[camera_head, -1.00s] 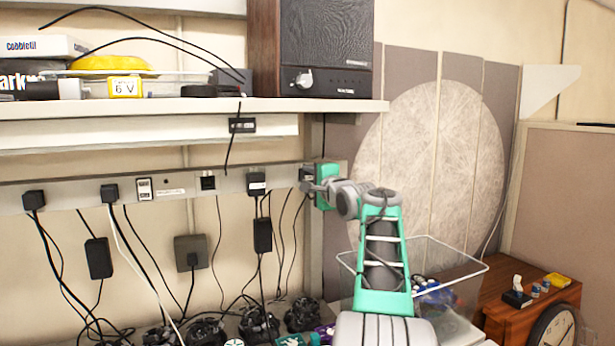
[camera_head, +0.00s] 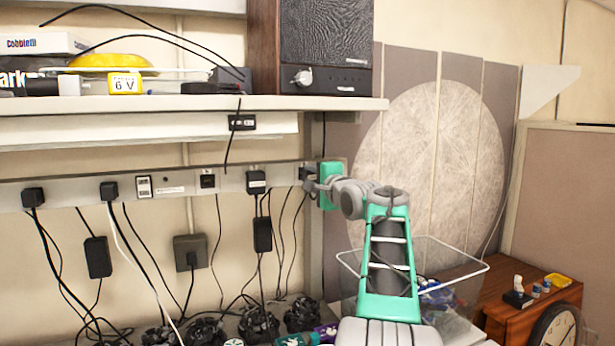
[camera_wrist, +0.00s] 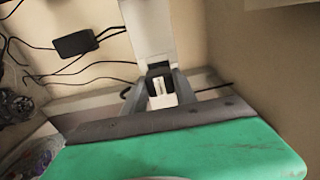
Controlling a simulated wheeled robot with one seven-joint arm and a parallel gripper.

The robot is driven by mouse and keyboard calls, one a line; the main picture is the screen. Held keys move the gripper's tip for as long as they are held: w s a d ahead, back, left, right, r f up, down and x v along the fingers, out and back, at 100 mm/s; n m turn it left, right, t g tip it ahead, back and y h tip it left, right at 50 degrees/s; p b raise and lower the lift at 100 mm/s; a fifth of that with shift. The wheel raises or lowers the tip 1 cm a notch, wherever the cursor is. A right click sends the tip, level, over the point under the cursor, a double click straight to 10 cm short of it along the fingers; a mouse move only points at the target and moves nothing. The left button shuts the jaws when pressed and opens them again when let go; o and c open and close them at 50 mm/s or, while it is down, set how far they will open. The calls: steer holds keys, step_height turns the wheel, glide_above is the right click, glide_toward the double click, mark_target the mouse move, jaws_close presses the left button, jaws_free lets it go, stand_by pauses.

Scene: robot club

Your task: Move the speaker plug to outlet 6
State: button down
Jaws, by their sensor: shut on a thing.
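The grey outlet strip (camera_head: 75,187) runs along the wall under the shelf. My gripper (camera_head: 309,184) is at the strip's right end, its green body side-on. In the wrist view, my gripper (camera_wrist: 160,98) is shut on a black plug (camera_wrist: 157,70) with a pale label, in front of the light strip. The plug also shows at the strip's right end in the head view (camera_head: 305,173). I cannot tell whether it is seated or just off the strip. The speaker (camera_head: 326,45) stands on the shelf above. Outlet numbers are not readable, so I cannot tell outlet 6.
Other plugs sit in the strip: a black one (camera_head: 256,182), a small one (camera_head: 207,181) and two at the left (camera_head: 109,190). Cables and adapters hang below. The shelf (camera_head: 200,104) overhangs the strip. A wire basket (camera_head: 450,258) stands behind my arm.

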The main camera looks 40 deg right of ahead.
mark_target(312, 177)
steer(key=shift+s+a, duration=0.1)
steer(key=shift+s, duration=0.25)
steer(key=shift+b+v, duration=1)
steer(key=shift+v, duration=0.65)
